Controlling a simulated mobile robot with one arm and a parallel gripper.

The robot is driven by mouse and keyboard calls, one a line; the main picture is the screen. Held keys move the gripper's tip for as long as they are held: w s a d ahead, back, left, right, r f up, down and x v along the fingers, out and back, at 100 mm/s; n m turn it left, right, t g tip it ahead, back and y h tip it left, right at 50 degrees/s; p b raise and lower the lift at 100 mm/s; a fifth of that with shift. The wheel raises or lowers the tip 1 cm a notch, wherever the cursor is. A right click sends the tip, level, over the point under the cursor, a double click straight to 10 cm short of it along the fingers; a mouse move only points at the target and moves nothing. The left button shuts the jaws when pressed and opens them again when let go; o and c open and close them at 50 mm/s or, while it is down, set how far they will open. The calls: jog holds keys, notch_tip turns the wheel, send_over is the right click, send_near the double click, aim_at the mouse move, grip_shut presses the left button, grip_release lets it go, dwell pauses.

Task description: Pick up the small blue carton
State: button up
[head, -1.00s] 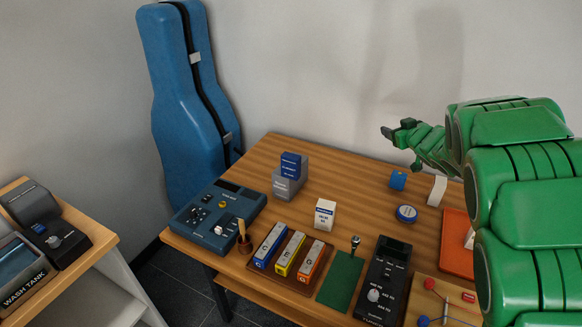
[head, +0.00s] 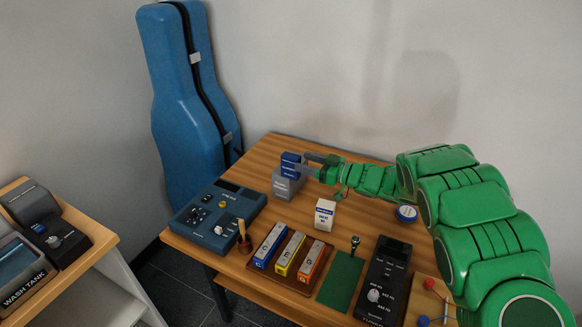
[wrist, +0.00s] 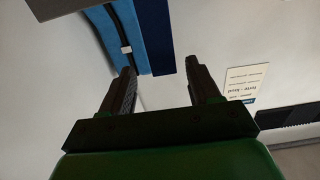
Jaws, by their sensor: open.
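A blue carton (head: 289,164) with a white label stands on top of a grey box (head: 285,187) near the table's back left. My gripper (head: 308,163) is open, just to the right of the carton at about its height. The fingers partly overlap it in the head view, so contact cannot be told.
A blue instrument case (head: 180,90) stands behind the table's left side. A blue device (head: 217,213), a white carton (head: 324,214), a rack of coloured boxes (head: 309,288) and a black meter (head: 382,280) crowd the front. A round tin (head: 407,213) sits right.

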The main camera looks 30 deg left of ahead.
aim_at(286, 158)
jog(key=shift+a, duration=1.3)
jog(key=shift+s+a+f, duration=0.1)
jog(key=shift+a+f, duration=0.1)
jog(key=shift+a, duration=1.1)
jog(key=shift+s+a+f, duration=0.1)
jog(key=shift+a+f, duration=0.05)
jog(key=shift+a, duration=1.1)
jog(key=c, duration=1.1)
jog(key=shift+r, duration=0.15)
jog(key=shift+c, duration=0.2)
